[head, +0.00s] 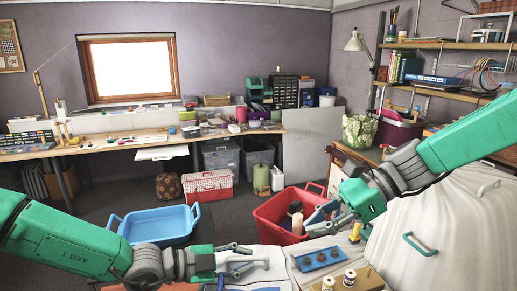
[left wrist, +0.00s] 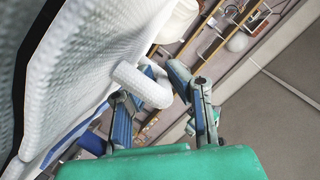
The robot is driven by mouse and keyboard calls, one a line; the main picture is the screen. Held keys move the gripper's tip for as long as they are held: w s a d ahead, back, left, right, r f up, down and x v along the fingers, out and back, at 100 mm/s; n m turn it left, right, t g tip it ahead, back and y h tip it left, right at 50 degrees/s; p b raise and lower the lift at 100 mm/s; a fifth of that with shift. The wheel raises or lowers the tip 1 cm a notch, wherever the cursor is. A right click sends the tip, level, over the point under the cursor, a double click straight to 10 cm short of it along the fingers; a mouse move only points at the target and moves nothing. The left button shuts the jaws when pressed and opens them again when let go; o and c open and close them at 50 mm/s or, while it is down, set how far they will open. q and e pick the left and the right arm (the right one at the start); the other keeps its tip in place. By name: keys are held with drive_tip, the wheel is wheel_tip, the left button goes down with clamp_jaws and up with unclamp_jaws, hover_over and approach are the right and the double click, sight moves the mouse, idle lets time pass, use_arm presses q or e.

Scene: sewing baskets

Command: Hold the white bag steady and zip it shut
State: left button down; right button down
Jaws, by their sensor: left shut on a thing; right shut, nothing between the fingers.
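The white bag (left wrist: 80,70) fills the left of the left wrist view, with a quilted surface. A rounded white strap or tab (left wrist: 145,86) of it reaches between the fingers of my left gripper (left wrist: 160,95), which is shut on it. In the head view a pale part of the bag (head: 272,256) shows low in the middle, by my left gripper (head: 255,265). My right gripper (head: 318,222) is shut and empty, above and to the right, in front of a red bin and apart from the bag. I cannot make out the zip or its pull.
The red bin (head: 262,217) stands behind my right gripper. A blue tray (head: 158,222) is on the left. A blue block with reddish knobs (head: 318,259) and thread spools (head: 350,277) sit at the front. A large white surface with a teal handle (head: 420,245) is at right.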

use_arm(q)
drive_tip(key=shift+s+f, duration=0.15)
drive_tip(key=shift+f, duration=0.05)
drive_tip(key=c, duration=1.5)
unclamp_jaws()
drive_tip(key=shift+o, duration=0.2)
use_arm(e)
drive_tip(key=shift+d+r, duration=0.25)
drive_tip(key=shift+d, duration=0.2)
use_arm(q)
drive_tip(key=shift+d, duration=0.1)
drive_tip(key=shift+r, duration=0.1)
